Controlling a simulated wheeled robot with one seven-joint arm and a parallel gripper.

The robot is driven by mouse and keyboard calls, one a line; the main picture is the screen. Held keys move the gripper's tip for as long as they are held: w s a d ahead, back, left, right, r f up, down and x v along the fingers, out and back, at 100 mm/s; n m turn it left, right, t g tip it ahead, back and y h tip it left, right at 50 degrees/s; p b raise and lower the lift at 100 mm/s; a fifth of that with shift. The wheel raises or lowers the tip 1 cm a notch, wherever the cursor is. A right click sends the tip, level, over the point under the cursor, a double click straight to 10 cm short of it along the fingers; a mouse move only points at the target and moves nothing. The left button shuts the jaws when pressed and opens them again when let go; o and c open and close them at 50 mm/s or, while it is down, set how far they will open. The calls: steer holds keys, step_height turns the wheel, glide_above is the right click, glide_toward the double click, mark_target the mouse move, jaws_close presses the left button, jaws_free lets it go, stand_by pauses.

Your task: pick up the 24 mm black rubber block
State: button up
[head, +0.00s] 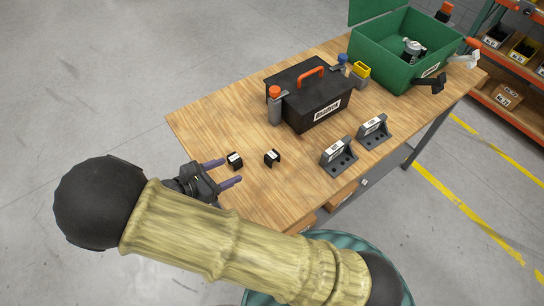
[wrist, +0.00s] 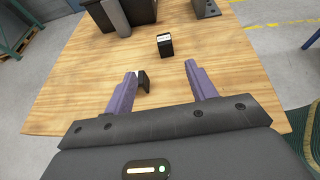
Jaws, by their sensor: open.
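Two small black blocks with white labels stand on the wooden table. The left block (head: 235,160) is just past the tip of the upper finger in the head view; in the wrist view it (wrist: 142,82) is partly hidden behind the left finger. The right block (head: 272,158) stands farther out; in the wrist view it (wrist: 165,45) is ahead, between the finger lines. The labels are too small to read, so I cannot tell which is 24 mm. My gripper (head: 233,170) is open and empty above the table's near edge; it also shows in the wrist view (wrist: 161,70).
Two grey brackets (head: 338,157) (head: 373,132) stand to the right. A green open bin (head: 390,55) is at the far end. The table left of the blocks is clear.

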steer(key=p, duration=0.2)
glide_toward(269, 157)
steer(key=x, duration=0.5)
steer(key=shift+w+a+r, duration=0.1)
steer(key=shift+w+r, duration=0.15)
steer(key=shift+w, duration=0.15)
steer(key=shift+w+f, duration=0.1)
steer(key=shift+f, duration=0.05)
steer(key=shift+d, duration=0.2)
steer(key=shift+s+p+x, duration=0.25)
steer(key=shift+p+x, duration=0.9)
steer(key=shift+x, duration=1.4)
steer(key=shift+d+f, duration=0.1)
steer(key=shift+f, duration=0.1)
steer(key=c, duration=1.1)
